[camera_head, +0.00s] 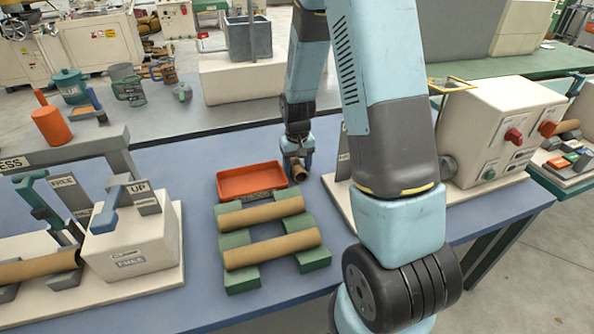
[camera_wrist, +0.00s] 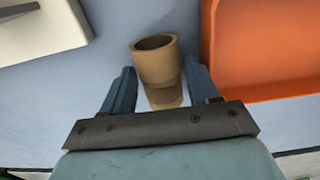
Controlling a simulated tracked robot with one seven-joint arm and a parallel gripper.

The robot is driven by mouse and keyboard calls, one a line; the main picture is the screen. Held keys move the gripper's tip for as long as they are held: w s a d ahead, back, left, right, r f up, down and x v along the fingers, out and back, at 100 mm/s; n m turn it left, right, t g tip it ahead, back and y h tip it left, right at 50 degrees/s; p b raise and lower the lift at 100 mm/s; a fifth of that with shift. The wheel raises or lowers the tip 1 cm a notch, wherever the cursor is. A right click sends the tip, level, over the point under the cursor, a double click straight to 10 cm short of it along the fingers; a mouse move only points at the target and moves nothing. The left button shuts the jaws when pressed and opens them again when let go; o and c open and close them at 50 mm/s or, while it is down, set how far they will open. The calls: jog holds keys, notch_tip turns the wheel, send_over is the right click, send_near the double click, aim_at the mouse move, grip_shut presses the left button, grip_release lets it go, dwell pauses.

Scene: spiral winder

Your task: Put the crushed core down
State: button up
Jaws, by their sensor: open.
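The crushed core, a short brown cardboard tube (camera_wrist: 157,62), lies between the two fingers of my gripper (camera_wrist: 158,88) in the wrist view, with a gap visible on either side. Its open end faces away from the gripper. In the head view the core (camera_head: 298,169) is at the tips of my gripper (camera_head: 296,158), beside the right end of the orange tray, low over the blue table. My gripper is open around it. I cannot tell whether the core rests fully on the table.
The orange tray (camera_head: 222,190) is empty, close beside the gripper; its wall shows in the wrist view (camera_wrist: 208,60). Green blocks (camera_head: 240,281) hold two long brown tubes (camera_head: 272,249) in front. A white machine base (camera_head: 341,197) stands to the right. Bare blue table lies behind the tray.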

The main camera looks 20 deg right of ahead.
jog(key=shift+f, duration=0.1)
jog(key=c, duration=0.9)
